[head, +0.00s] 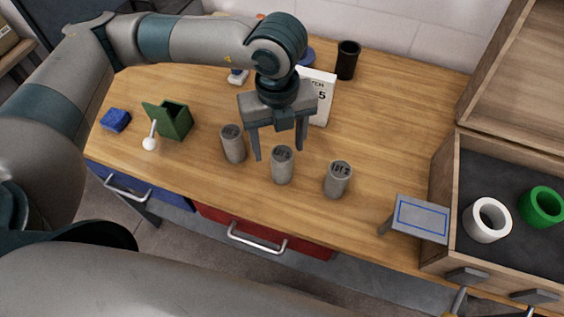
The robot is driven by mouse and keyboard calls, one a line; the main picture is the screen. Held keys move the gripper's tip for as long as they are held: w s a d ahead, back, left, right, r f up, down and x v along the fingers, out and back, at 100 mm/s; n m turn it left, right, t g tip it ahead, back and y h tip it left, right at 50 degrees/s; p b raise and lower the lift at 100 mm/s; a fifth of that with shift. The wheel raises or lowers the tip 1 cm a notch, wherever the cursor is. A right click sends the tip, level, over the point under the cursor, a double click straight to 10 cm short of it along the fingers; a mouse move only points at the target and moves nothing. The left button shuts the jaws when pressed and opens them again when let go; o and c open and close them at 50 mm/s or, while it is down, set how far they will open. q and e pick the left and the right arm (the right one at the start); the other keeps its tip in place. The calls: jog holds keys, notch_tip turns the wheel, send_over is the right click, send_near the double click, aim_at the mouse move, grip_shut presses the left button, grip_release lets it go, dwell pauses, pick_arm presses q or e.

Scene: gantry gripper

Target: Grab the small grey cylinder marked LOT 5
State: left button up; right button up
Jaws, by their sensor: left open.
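Three small grey cylinders stand upright in a loose row on the wooden table: a left one (233,148), a middle one (282,170) and a right one (337,182). Each has dark lettering on its top that starts like LOT. The numbers are too small to read surely, so I cannot tell which is LOT 5. My left gripper (278,151) points down, open, its fingers on either side of the middle cylinder's top in the picture. I cannot tell its exact height, and it holds nothing.
A green open box (175,121), a white-knobbed stick (150,143) and a blue block (115,120) are at left. A white sign (318,105) and black cup (347,60) stand behind. A small blue-outlined stand (422,217) and wooden crate (442,190) with rings are at right.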

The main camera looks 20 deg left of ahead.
aim_at(282, 153)
pick_arm(q)
jog(key=shift+d+f+p, duration=0.15)
jog(key=shift+f+p, duration=0.4)
jog(key=shift+p, duration=0.1)
jog(key=f, duration=0.1)
jog(key=f+p, duration=0.1)
jog(key=f, duration=0.1)
jog(key=shift+w+d, duration=0.15)
jog(key=shift+w, duration=0.05)
jog(key=shift+f+p, duration=0.3)
jog(key=shift+f, duration=0.25)
jog(key=c, duration=1.5)
jog(key=shift+w+r, duration=0.1)
jog(key=shift+r, duration=0.05)
